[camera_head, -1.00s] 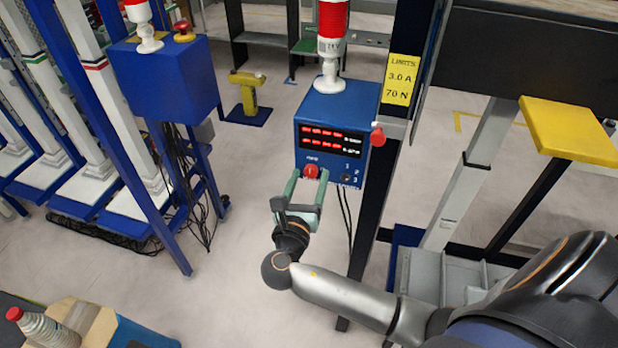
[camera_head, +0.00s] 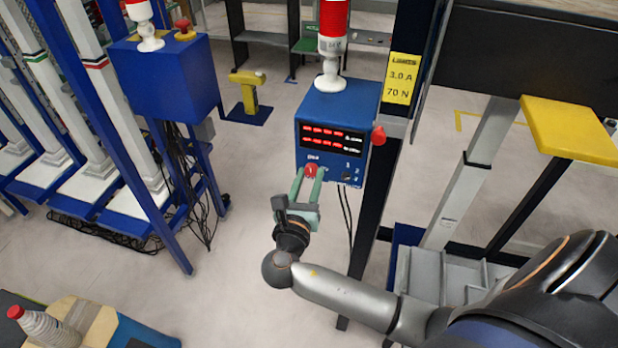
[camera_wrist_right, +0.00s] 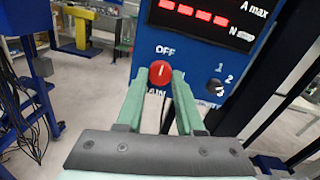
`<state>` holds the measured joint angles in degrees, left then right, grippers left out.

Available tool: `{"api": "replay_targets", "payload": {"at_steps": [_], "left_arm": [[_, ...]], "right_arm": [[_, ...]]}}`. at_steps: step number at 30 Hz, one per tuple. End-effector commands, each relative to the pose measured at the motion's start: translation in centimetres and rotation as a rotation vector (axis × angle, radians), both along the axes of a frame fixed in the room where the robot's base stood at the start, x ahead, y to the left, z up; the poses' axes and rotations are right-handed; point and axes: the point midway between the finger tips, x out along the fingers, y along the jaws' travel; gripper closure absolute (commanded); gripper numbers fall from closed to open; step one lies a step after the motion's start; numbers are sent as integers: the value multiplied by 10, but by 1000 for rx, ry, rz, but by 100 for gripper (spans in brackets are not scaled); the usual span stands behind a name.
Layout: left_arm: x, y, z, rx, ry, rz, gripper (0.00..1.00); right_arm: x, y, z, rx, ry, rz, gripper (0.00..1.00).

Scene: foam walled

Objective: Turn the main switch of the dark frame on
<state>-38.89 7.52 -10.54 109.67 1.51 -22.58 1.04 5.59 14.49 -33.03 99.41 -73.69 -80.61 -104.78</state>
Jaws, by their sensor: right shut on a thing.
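The main switch is a round red knob (camera_head: 311,170) low on the front of a blue control box (camera_head: 340,107), which is mounted on the dark frame's post (camera_head: 382,184). In the right wrist view the red knob (camera_wrist_right: 160,73) has OFF printed above it, and its white mark looks upright, towards OFF. A label below it is partly hidden by my fingers. My right gripper (camera_head: 311,175) is shut on the knob, one green finger on each side, as the right wrist view (camera_wrist_right: 161,76) also shows. My left gripper is out of view.
A dark selector (camera_wrist_right: 212,92) marked 1, 2, 3 sits right of the knob. A red button (camera_head: 378,135) sticks out beside the box, and a red-and-white lamp (camera_head: 333,30) stands on top. Black cables hang below. A blue frame with another blue box (camera_head: 165,85) stands left.

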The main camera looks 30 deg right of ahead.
Motion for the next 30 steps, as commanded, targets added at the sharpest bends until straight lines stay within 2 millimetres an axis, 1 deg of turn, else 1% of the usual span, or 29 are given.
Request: {"api": "replay_targets", "payload": {"at_steps": [5,11,20,30], "left_arm": [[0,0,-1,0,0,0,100],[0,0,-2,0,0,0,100],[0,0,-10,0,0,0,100],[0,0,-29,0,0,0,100]], "right_arm": [[0,0,0,28,-32,-1,100],[0,0,-1,103,-120,-1,100],[1,0,-2,279,-328,-1,100],[1,0,-3,488,-576,-2,100]]}}
